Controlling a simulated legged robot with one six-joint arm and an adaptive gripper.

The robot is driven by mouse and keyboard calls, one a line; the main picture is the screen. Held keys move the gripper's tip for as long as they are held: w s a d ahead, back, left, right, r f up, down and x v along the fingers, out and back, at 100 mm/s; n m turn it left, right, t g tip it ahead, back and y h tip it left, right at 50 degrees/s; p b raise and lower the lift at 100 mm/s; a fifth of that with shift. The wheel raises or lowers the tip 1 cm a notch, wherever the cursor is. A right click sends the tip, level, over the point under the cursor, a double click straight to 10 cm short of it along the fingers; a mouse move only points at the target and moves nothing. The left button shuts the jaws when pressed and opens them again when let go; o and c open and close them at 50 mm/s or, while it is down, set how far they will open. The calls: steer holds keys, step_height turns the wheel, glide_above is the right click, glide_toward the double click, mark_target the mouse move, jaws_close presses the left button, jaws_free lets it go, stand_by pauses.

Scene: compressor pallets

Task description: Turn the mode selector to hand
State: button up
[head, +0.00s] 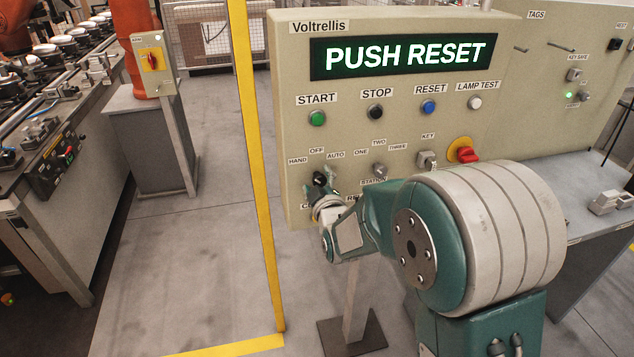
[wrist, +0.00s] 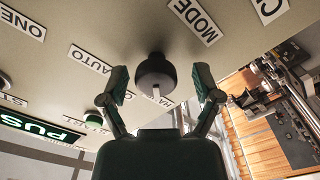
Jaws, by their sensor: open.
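The mode selector (wrist: 156,74) is a dark round knob on the beige panel in the wrist view. A short white mark on it points down the picture, toward my palm. My gripper (wrist: 160,84) is open, with one finger on each side of the knob and gaps showing. In the head view my gripper (head: 324,190) is at the panel's lower left, below the HAND label (head: 298,161), OFF label (head: 317,151) and AUTO label (head: 335,155). It largely hides the knob there. The AUTO label (wrist: 90,60) and MODE label (wrist: 194,20) show in the wrist view.
The display (head: 405,55) reads PUSH RESET. START (head: 317,118), STOP (head: 375,111), RESET (head: 428,106) and LAMP TEST (head: 475,102) buttons are above. The station selector (head: 379,170), key switch (head: 427,160) and red switch (head: 467,153) are to the right. A yellow post (head: 256,160) stands left.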

steer(key=v, duration=1.1)
steer(key=shift+s, duration=0.4)
steer(key=shift+d, duration=0.15)
steer(key=s+d+r+m+g+h, duration=0.2)
steer(key=s+d+m+g, duration=0.4)
steer(key=s, duration=0.5)
steer(key=s+d+r+m+g+h, duration=0.2)
steer(key=s+d+m+g, duration=0.3)
steer(key=s+d, duration=0.3)
steer(key=s+m+h, duration=0.1)
steer(key=s, duration=0.3)
steer(key=shift+r+g, duration=0.25)
steer(key=shift+g, duration=0.15)
